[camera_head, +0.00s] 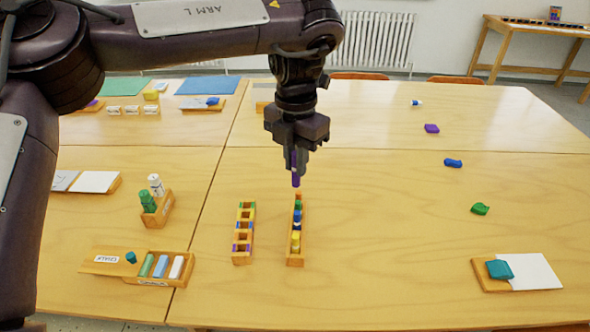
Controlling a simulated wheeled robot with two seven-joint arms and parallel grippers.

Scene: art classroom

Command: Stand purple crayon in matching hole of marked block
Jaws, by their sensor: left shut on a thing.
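My left gripper (297,160) points down over the middle of the table and is shut on a purple crayon (296,180). The crayon hangs roughly upright, its lower end showing just above the far end of the right-hand wooden block (296,261). Several crayons, in orange, green, blue and yellow, stand in a row in that block. The left-hand wooden block (242,258) beside it has a row of holes with coloured marks, including purple ones, and no crayon is seen standing in it. My right gripper is out of view.
A chalk box (154,279) and a holder with green and white bottles (157,205) stand left of the blocks. Small purple (432,128), blue (453,163) and green (480,209) pieces lie at right. A notepad (535,272) lies at front right.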

